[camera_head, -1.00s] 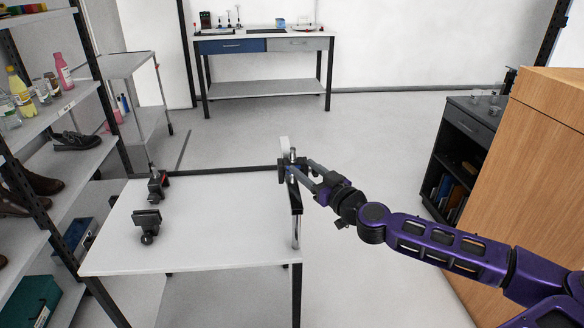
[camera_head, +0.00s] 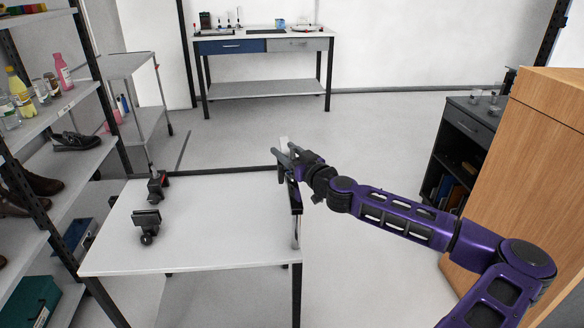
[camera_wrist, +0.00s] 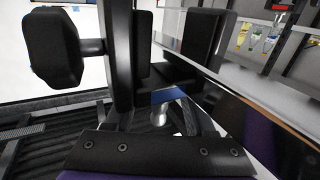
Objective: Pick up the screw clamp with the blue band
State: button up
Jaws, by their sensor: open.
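My gripper (camera_head: 284,152) is open at the far right corner of the white table. In the wrist view its two dark fingers (camera_wrist: 172,45) stand apart. A blue band (camera_wrist: 168,95) shows low between them, on a dark part of what looks like the screw clamp, with a silvery piece below it. A black knob (camera_wrist: 55,48) on a short shaft shows at the left; whether it belongs to the same clamp is unclear. Most of the clamp is hidden by the fingers, and I cannot tell whether they touch it.
The white table (camera_head: 215,235) has a black tool with red parts (camera_head: 157,186) and a black vise-like tool (camera_head: 147,225) at its left. Its middle is clear. A shelf rack (camera_head: 60,175) stands left, a wooden cabinet (camera_head: 545,150) right, a workbench (camera_head: 262,44) behind.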

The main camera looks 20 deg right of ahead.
jog(key=shift+c, duration=0.3)
grip_shut()
dwell(1.1)
